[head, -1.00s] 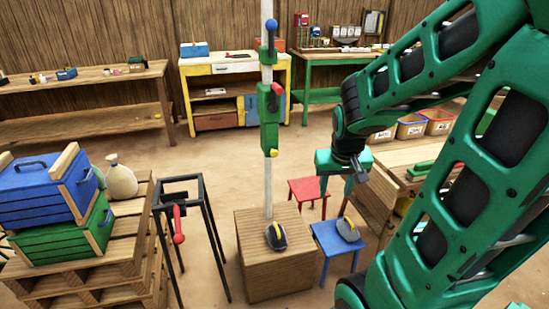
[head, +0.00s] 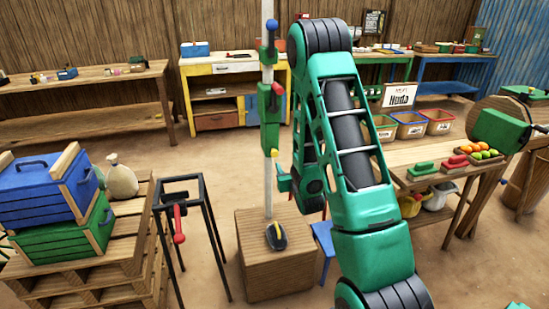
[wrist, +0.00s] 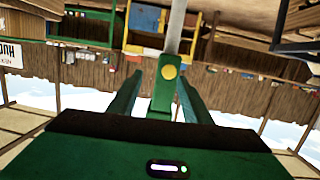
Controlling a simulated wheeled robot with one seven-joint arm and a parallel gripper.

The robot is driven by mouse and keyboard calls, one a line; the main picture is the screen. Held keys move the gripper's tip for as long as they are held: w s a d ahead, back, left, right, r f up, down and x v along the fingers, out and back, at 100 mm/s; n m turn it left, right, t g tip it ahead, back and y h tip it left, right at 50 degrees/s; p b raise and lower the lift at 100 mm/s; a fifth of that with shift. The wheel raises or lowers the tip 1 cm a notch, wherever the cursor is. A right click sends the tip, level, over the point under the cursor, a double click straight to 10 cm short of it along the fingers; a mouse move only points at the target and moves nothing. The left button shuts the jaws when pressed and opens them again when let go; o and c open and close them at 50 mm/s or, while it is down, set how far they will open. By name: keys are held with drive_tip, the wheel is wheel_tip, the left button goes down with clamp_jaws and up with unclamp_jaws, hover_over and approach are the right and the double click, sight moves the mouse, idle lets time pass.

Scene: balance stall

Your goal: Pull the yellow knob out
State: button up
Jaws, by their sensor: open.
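The yellow knob (head: 274,153) is on the lowest green block of a pale upright post (head: 268,190), below a red knob (head: 278,89) and a blue knob (head: 271,25). In the wrist view the yellow knob (wrist: 169,72) shows as a round disc on the green block, face on. My gripper (wrist: 160,80) is open, with one green finger on each side of the knob in that picture. I see no finger touching it. In the head view part of my gripper (head: 285,180) shows just right of the post, a little below the knob; my arm hides the rest.
The post stands on a wooden box (head: 262,270) with a dark scale-like object (head: 276,237) on top. A black frame (head: 190,225) with a red handle stands to the left. A blue stool (head: 325,240) is partly hidden behind my arm. A table with fruit and bins is at right.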

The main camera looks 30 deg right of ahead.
sight(275, 154)
drive_tip(key=a+t, duration=0.1)
drive_tip(key=a+f+t, duration=0.1)
drive_tip(key=shift+t, duration=0.3)
drive_tip(key=x, duration=1)
drive_tip(key=shift+w+d, duration=0.1)
drive_tip(key=shift+w, duration=0.25)
